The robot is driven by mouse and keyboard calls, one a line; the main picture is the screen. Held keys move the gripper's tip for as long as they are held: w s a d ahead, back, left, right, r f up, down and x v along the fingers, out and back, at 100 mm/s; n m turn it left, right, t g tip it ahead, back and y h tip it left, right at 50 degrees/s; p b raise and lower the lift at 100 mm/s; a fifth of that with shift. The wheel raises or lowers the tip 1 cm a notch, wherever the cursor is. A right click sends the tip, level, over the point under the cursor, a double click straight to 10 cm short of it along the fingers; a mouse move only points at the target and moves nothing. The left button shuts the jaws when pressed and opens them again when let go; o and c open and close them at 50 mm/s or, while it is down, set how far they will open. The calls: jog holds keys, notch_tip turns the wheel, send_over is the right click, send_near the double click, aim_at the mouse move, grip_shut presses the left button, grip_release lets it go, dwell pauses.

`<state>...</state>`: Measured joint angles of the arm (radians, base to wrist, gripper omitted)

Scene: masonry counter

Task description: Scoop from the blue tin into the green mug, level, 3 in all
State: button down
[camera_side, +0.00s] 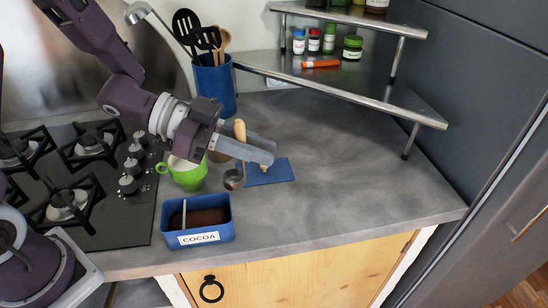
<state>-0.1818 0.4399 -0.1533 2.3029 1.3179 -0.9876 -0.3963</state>
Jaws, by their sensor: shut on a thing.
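The blue tin (228,234), labelled COCOA, stands near the counter's front edge with brown powder in it. A thin pale upright strip (184,213) shows at its left inside. The green mug (188,178) stands behind the tin, its handle to the left. My gripper (262,152) is shut on the wooden handle of a scoop (233,180), which stands roughly upright between the fingers. The scoop's metal bowl hangs low, right of the mug and behind the tin. I cannot tell whether the bowl holds powder or touches the counter.
A blue mat (272,174) lies under and right of the fingers. A blue utensil holder (216,85) stands behind, and a gas hob (80,170) is at the left. A metal shelf (350,85) with jars (352,48) is at the back. The counter's right side is clear.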

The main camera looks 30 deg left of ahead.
jog(key=s+a+m+g+h, duration=0.1)
jog(key=s+a+m+g, duration=0.1)
jog(key=s, duration=0.4)
jog(key=shift+s+a+r+g, duration=0.15)
jog(key=shift+a+r+g, duration=0.15)
jog(key=shift+g, duration=0.2)
jog(key=shift+f, duration=5.35)
notch_tip(320, 180, up, 2)
jog(key=shift+r, duration=0.2)
